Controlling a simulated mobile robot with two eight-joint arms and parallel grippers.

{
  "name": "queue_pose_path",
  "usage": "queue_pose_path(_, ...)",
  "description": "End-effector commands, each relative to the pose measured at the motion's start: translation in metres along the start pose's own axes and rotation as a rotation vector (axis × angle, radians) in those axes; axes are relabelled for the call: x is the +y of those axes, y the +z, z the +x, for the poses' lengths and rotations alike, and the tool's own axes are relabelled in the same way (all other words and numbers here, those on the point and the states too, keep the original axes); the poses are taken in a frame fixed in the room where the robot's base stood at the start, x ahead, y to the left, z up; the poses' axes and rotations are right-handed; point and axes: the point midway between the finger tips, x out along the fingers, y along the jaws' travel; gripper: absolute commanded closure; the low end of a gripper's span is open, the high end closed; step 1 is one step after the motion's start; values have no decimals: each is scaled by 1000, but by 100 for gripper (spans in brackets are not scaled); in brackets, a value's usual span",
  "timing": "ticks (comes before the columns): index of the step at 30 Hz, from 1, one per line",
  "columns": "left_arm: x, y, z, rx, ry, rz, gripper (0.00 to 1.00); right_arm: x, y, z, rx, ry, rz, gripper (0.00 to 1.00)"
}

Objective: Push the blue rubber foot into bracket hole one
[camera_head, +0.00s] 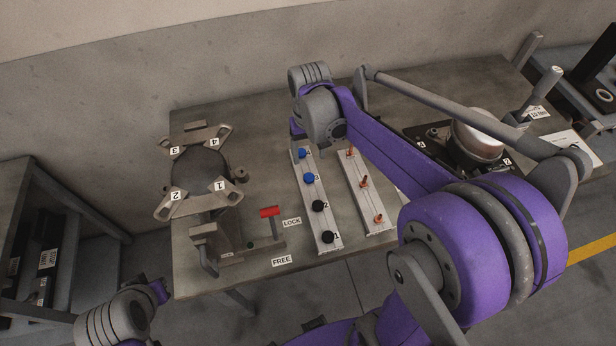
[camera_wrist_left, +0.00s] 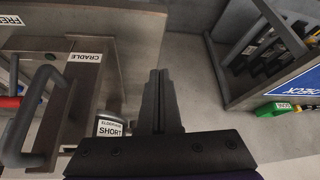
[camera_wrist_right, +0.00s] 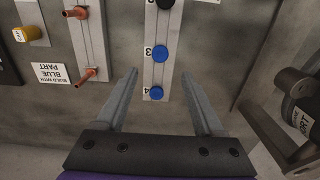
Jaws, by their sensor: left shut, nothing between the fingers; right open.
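Two blue rubber feet stand on the light strip: the one by label 3 (camera_head: 309,178) and the one by label 4 (camera_head: 302,153). Both also show in the right wrist view, label 3 (camera_wrist_right: 159,53) and label 4 (camera_wrist_right: 157,93). My right gripper (camera_wrist_right: 159,76) is open and empty, its fingers on either side of the strip's end around the foot by label 4. The compressor (camera_head: 199,170) sits in the cradle with numbered bracket arms; bracket arm one (camera_head: 231,194) is at its right front. Its hole is too small to make out. My left gripper (camera_wrist_left: 158,76) is shut and empty, away from the bench.
Two black feet (camera_head: 318,206) stand on the same strip (camera_head: 315,222). A second strip (camera_head: 366,195) holds copper-coloured pieces. A shelf (camera_head: 40,240) stands at left. The bench is clear behind the strips' left side.

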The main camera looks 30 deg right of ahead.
Motion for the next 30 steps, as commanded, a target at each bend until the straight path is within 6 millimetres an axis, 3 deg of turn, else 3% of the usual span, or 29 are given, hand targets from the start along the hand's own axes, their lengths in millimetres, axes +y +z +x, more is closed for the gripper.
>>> queue_pose_path(11, 0, 8, 6, -9, 0, 0, 100, 0, 1, 13, -1, 1, -1, 30)
queue_pose_path(24, 0, 46, 37, -42, 0, 0, 100, 0, 2, 74, -2, 1, -2, 30)
queue_pose_path(30, 0, 56, 47, -49, 0, 0, 100, 0, 1, 90, 0, 0, -2, 30)
